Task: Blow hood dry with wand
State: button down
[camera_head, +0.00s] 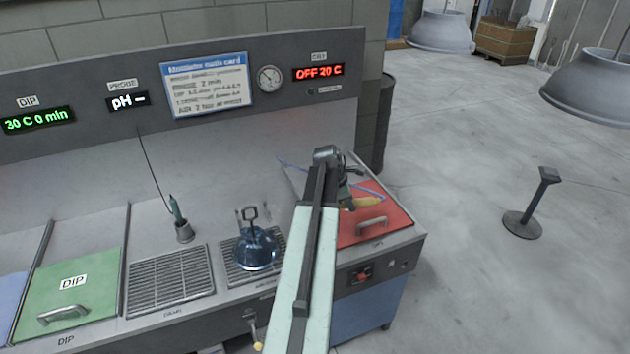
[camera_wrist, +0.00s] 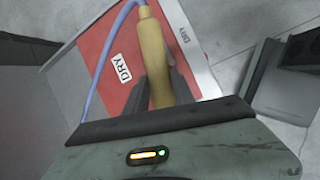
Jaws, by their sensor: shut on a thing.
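My gripper (camera_wrist: 160,82) is shut on the yellow handle of the wand (camera_wrist: 152,48), with a dark finger on each side. A thin blue hose runs from the wand's far end. In the head view the wand's yellow handle (camera_head: 362,203) shows over the red lid, beside the end of my arm; its nozzle is not clear. A blue dome-shaped hood (camera_head: 257,250) with a dark loop on top stands upright on the right grate (camera_head: 235,278), left of my arm and apart from the wand. My arm hides part of the bench.
The red DRY lid (camera_head: 394,222) lies under the wand. An empty grate (camera_head: 170,281), a green DIP lid (camera_head: 80,290) and a probe in a cup (camera_head: 183,232) are to the left. The dryer display (camera_head: 318,72) reads OFF 20 C. Large grey hoods (camera_head: 595,88) hang right, above open floor.

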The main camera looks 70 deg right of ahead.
jog(key=w+a+r+n+g+h+p, duration=0.1)
jog(key=w+r+n+g+h+p, duration=0.2)
jog(key=w+r, duration=0.6)
notch_tip(320, 180, down, 9)
jog(key=w+h+b, duration=0.1)
jog(key=b, duration=0.8)
jog(key=shift+a, duration=0.2)
jog(key=shift+s+a, duration=0.95)
jog(key=shift+a, duration=0.2)
jog(key=shift+r, duration=0.15)
